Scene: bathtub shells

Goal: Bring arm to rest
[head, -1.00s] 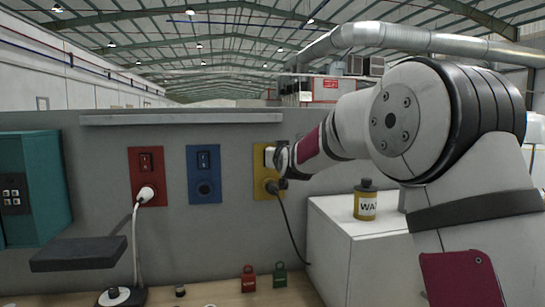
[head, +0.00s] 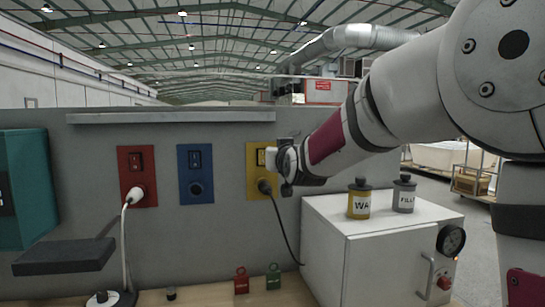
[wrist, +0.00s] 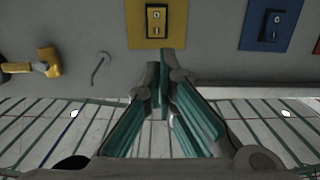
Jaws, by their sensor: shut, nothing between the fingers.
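My arm reaches in from the right in the head view. My gripper (head: 287,168) is at the right edge of the yellow panel (head: 254,185), partly covering it. Whether it touches the panel cannot be told. In the wrist view, my gripper (wrist: 164,56) has its fingertips together and empty. A black plug (head: 265,187) with a hanging cord sits in this panel's socket in the head view.
A white cabinet (head: 325,255) bears a yellow jar (head: 359,201) and a grey jar (head: 404,196). Red (head: 241,284) and green (head: 273,280) padlocks are on the bench.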

